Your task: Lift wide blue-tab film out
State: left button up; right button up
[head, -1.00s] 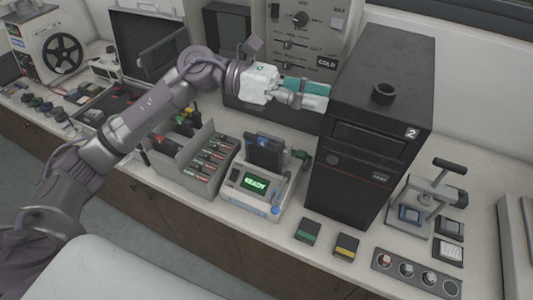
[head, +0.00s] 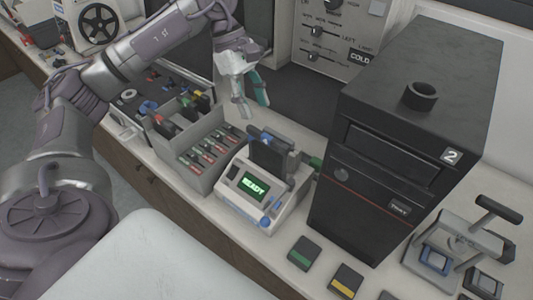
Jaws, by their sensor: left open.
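A dark upright piece (head: 268,158) with a small blue mark near its top edge stands at the back of the white device with the green READY display (head: 253,187). It may be the wide blue-tab film, but I cannot tell for sure. My left gripper (head: 250,102) is open and empty. Its fingers point down, above and behind the device, apart from the dark piece. A grey bin (head: 197,183) left of the device holds several dark pieces with red, green and other coloured tabs. My right gripper is not in view.
A tall black cabinet marked 2 (head: 400,140) stands right of the device. Green-striped (head: 304,253) and yellow-striped (head: 345,281) blocks lie at the front edge. A lever press (head: 460,245) stands at the right. A grey control panel (head: 335,35) is behind.

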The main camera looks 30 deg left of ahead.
aim_at(266, 135)
pick_arm(q)
jog(key=shift+w+d+f, duration=0.2)
jog(key=shift+d+f, duration=0.15)
jog(key=shift+f, duration=0.25)
jog(key=shift+w+d+f, duration=0.2)
jog(key=shift+d+f, duration=0.15)
jog(key=shift+f, duration=0.2)
jog(key=shift+s+p+x, duration=0.2)
jog(key=shift+p+x, duration=0.7)
jog(key=shift+x, duration=0.05)
jog(key=p+x, duration=0.1)
jog(key=x, duration=0.1)
jog(key=shift+s+f, duration=0.15)
jog(key=shift+f, duration=0.15)
jog(key=shift+d+f, duration=0.15)
jog(key=shift+f, duration=0.4)
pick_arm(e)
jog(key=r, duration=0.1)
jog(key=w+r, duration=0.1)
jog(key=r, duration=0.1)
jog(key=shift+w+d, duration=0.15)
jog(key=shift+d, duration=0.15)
pick_arm(q)
jog(key=shift+f+b, duration=0.2)
jog(key=shift+b, duration=0.3)
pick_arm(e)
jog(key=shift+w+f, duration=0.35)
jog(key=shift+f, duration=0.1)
